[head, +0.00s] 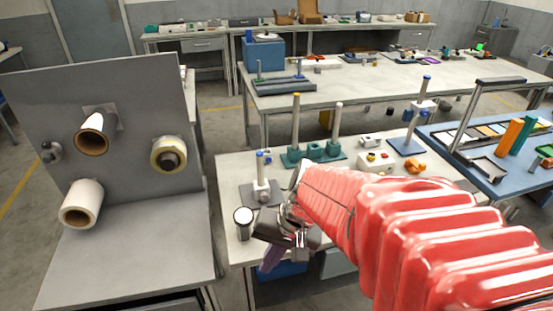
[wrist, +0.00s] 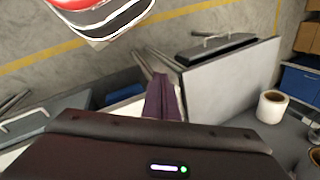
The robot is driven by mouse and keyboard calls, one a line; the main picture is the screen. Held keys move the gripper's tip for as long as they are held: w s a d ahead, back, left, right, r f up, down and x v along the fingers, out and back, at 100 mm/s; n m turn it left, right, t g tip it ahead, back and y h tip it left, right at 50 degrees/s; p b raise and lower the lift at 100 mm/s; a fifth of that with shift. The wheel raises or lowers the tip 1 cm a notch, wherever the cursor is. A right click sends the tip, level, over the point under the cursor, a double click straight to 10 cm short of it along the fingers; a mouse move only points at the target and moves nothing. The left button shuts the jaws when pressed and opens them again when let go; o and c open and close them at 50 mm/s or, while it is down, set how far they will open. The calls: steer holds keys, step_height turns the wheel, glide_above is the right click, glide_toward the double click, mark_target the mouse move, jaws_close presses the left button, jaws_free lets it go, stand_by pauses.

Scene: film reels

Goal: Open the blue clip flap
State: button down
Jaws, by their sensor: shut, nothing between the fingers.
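I cannot pick out the blue clip flap for certain. A small blue piece (head: 260,154) tops a grey-white post on a dark base on the near table, just behind my gripper. Another blue-topped post (head: 426,80) stands further right with a white block on it. My gripper (head: 271,258) hangs at the front edge of the near table, its purple fingers pointing down, shut and empty. In the wrist view the purple fingers (wrist: 163,98) are together, with no clip in front of them.
A grey panel (head: 60,110) with rolls stands left, with an aisle between. My red-sleeved arm covers the table's right front.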

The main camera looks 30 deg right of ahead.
steer(key=w+d+f+m+t, duration=0.2)
steer(key=w+d+m+t, duration=0.1)
steer(key=m, duration=0.4)
steer(key=w+d+f+m+t, duration=0.3)
steer(key=w+d+m, duration=0.3)
steer(key=d+m, duration=0.2)
steer(key=w+d+f+m+t, duration=0.2)
steer(key=w+d+m+t, duration=0.2)
steer(key=m, duration=0.4)
steer(key=shift+w+d+f+t, duration=0.1)
steer(key=shift+w+d+t, duration=0.15)
steer(key=shift+d, duration=0.3)
steer(key=shift+w+d+f+t, duration=0.15)
steer(key=shift+w+d, duration=0.1)
steer(key=shift+d, duration=0.3)
steer(key=d+m+h, duration=0.2)
steer(key=d, duration=0.2)
steer(key=d+m+h, duration=0.2)
steer(key=d+m, duration=0.1)
steer(key=d, duration=0.1)
steer(key=d+m+t+h, duration=0.1)
steer(key=d+m+h, duration=0.2)
steer(key=d, duration=0.2)
steer(key=shift+s+f, duration=0.3)
steer(key=shift+d+r+m, duration=0.1)
steer(key=shift+d+m, duration=0.1)
steer(key=shift+m, duration=0.1)
steer(key=x, duration=1)
steer(key=shift+d+r, duration=0.1)
steer(key=shift+r, duration=0.05)
